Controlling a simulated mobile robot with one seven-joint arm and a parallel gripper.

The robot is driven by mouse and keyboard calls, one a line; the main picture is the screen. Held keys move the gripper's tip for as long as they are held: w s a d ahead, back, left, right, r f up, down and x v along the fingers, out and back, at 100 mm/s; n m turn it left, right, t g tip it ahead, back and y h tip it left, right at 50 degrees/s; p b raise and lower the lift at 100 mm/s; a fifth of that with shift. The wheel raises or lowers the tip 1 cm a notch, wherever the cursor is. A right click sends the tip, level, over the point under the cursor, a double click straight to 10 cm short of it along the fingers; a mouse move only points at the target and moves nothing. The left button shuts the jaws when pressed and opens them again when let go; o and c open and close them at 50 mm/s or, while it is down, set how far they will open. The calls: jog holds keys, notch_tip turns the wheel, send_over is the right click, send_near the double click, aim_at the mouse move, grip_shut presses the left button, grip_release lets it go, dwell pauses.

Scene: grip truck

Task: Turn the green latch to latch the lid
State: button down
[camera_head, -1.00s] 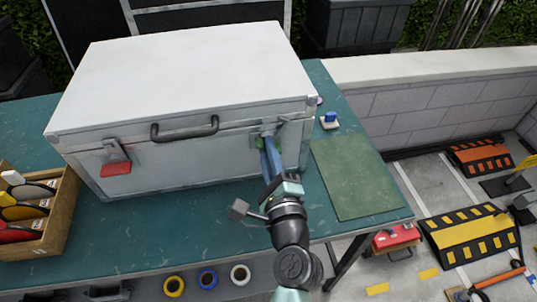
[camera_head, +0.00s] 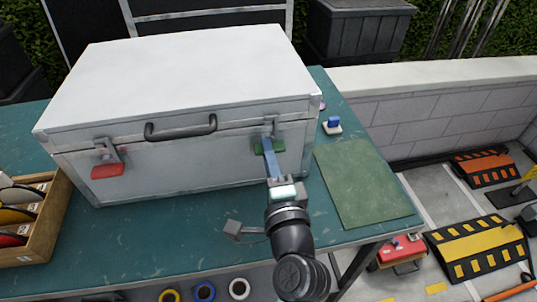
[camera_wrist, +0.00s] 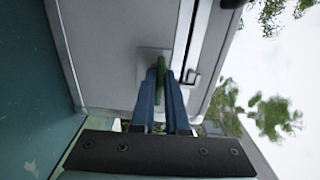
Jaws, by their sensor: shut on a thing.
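The grey-white case (camera_head: 180,155) stands on the green table with its lid (camera_head: 180,70) down. The green latch (camera_head: 279,146) is on the right of its front face, lying level, with a grey wire loop (camera_head: 271,126) above it reaching to the lid's edge. My gripper (camera_head: 267,145) has its blue fingers shut on the latch from the front. In the wrist view, the green latch (camera_wrist: 160,68) shows edge-on between the fingertips; the fingers hide part of it. A red latch (camera_head: 107,171) lies level on the left of the front, with its own grey loop above.
The lid's dark handle (camera_head: 181,128) sits between the latches. A green mat (camera_head: 365,188) and a small blue-topped item (camera_head: 332,125) lie right of the case. The table's front strip is mostly clear.

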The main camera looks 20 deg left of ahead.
dwell(0.3)
jog(key=c, duration=0.9)
grip_release()
jog(key=b+v, duration=0.2)
jog(key=v, duration=1.1)
